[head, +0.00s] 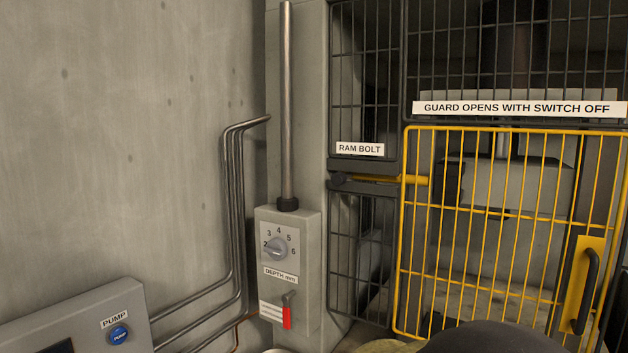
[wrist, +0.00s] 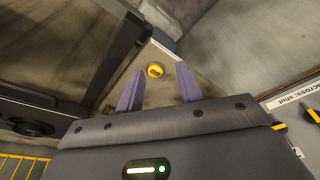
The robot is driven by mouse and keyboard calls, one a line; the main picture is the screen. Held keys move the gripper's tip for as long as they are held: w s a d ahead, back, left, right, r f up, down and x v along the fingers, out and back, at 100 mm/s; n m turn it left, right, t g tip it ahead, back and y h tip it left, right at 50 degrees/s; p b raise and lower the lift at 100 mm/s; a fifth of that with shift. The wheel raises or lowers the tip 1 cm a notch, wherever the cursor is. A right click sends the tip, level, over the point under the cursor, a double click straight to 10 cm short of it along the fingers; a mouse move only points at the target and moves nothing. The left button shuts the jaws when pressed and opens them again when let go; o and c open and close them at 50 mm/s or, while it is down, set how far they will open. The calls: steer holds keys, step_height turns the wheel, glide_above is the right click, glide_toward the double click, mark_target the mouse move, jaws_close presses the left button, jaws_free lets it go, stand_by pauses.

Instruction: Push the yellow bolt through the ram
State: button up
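The yellow bolt (head: 414,180) lies level in a dark slotted bracket under the RAM BOLT label (head: 360,149) in the head view. A dark round knob (head: 339,178) is at the bracket's left end. The bolt's right end shows in front of the yellow guard's upper left part. The ram (head: 502,144) is partly hidden behind the guard bars. In the wrist view my gripper (wrist: 161,80) has two purple fingers standing apart, with nothing held between them. A round yellow thing with a dark mark (wrist: 155,71) shows beyond the fingertips; I cannot tell if it is the bolt's end.
The yellow barred guard (head: 480,207) looks closed, with a dark handle (head: 585,290). Pipes run along the wall. A label reading "across: shut" (wrist: 292,105) is at right in the wrist view.

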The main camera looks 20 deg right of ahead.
steer(key=shift+o, duration=1.1)
steer(key=shift+s, duration=0.1)
steer(key=shift+o, duration=0.6)
steer(key=shift+r, duration=0.15)
steer(key=w+d+r+n+t+h+p, duration=0.1)
steer(key=w+d+r+n+h+p, duration=0.25)
steer(key=w+r+n, duration=0.55)
steer(key=w+d+r+n+t+h+p, duration=0.2)
steer(key=w+d+r+n+h, duration=0.2)
steer(key=w+r+n, duration=0.5)
steer(key=w+r+n+t+h+p, duration=0.1)
steer(key=w+r+n+t+h, duration=0.2)
steer(key=r, duration=1)
steer(key=w+r+n+t+h+p, duration=0.2)
steer(key=w+r, duration=0.3)
steer(key=r, duration=0.7)
steer(key=shift+w+a+r+n+t+h+p, duration=0.3)
steer(key=shift+w+r+n+t+h, duration=0.1)
steer(key=shift+n+h, duration=0.3)
steer(key=shift+d, duration=0.1)
